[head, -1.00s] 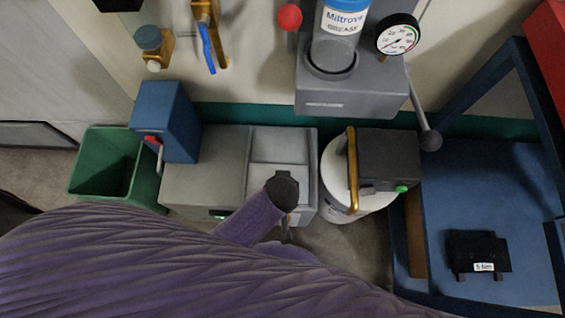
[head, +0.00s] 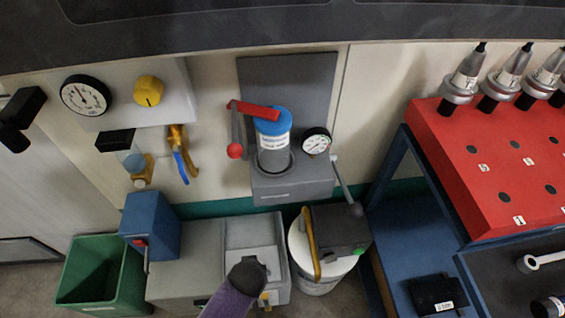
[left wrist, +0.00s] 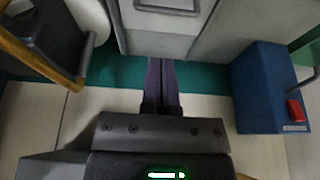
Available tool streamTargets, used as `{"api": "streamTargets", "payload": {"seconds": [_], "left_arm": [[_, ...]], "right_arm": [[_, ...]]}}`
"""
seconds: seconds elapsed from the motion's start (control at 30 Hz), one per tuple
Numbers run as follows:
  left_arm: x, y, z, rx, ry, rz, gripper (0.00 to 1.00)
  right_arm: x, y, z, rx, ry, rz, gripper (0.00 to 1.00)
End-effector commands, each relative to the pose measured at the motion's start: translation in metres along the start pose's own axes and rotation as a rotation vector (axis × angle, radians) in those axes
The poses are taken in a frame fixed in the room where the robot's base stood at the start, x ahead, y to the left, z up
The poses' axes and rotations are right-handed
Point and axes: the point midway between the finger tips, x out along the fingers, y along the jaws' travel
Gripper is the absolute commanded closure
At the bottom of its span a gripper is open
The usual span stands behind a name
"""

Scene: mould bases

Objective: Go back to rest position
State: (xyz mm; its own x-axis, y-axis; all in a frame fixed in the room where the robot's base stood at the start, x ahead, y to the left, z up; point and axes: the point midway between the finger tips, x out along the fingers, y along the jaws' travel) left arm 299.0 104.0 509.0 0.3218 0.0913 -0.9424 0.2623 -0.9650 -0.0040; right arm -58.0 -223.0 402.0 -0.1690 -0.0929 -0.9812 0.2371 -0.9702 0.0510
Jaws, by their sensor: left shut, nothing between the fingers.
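My left gripper (left wrist: 162,62) shows in the left wrist view with its two slim purple fingers together and nothing between them. It is in front of a grey cabinet and a teal strip, with the blue box (left wrist: 262,85) to the right and the gold-handled machine to the left. In the head view a purple part of my arm with a dark end (head: 247,272) comes up from the bottom edge, over the grey bench unit (head: 195,262). Fingers cannot be made out there. My right gripper is not in view.
A green bin (head: 98,275) stands at lower left by a blue box (head: 150,228). A white drum (head: 318,270) with a gold handle stands right of the bench unit. A grease pump (head: 273,150) with lever is on the wall. A red rack (head: 500,170) and blue shelf are at right.

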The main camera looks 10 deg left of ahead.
Motion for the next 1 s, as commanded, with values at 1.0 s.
{"api": "streamTargets", "payload": {"seconds": [1.0], "left_arm": [[-0.145,-0.081,0.08,0.441,-0.225,0.093,1.0]], "right_arm": [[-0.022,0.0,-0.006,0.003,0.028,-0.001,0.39]]}}
